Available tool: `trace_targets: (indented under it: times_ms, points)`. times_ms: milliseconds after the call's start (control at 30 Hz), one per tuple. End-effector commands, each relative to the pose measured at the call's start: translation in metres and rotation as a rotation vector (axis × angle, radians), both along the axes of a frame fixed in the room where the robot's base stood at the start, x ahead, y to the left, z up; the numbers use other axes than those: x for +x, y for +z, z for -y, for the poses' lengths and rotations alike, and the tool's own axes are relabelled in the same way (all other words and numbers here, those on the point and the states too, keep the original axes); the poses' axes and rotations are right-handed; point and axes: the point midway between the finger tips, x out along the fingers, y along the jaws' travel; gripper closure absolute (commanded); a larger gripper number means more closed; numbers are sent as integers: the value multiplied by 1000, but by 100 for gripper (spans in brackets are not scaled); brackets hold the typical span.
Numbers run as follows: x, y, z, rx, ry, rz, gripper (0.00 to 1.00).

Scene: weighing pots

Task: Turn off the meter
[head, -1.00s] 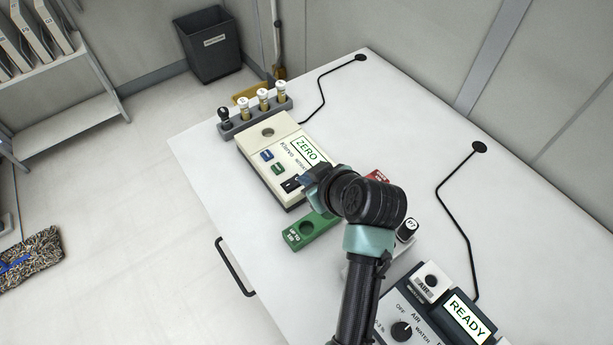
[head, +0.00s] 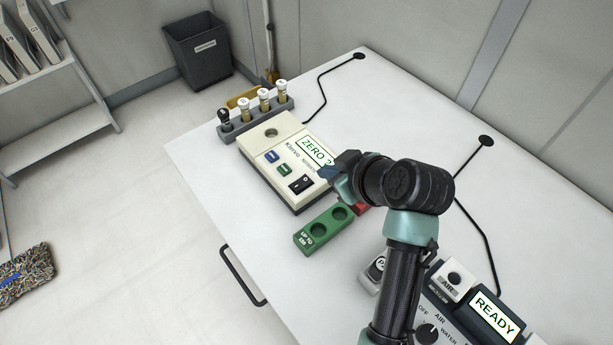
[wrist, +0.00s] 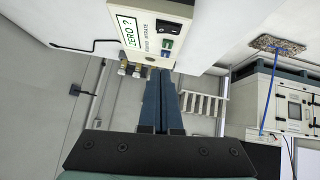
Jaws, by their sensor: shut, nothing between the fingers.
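A beige nitrate meter (head: 262,145) stands on the white table. Its lit display (head: 315,150) reads "ZERO ?" in green. A blue button (head: 271,156), a green button (head: 285,169) and a black rocker switch (head: 301,184) are on its front part. The switch also shows in the wrist view (wrist: 168,27). My gripper (head: 328,173) is shut and empty, just right of the meter near the switch, apparently apart from it. Its closed fingers (wrist: 161,78) point toward the meter in the wrist view.
A dark second device with a "READY" display (head: 495,315) and a dial (head: 428,333) stands at front right. The table's left front is clear.

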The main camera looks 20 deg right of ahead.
Motion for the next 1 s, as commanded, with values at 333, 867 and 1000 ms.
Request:
trace_targets:
  times_ms: [333, 867, 1000]
  points:
    - [32, -33, -10, 1, 2, -5, 100]
    - [70, -101, -16, 1, 0, -3, 100]
    - [70, -109, -15, 0, 1, -1, 100]
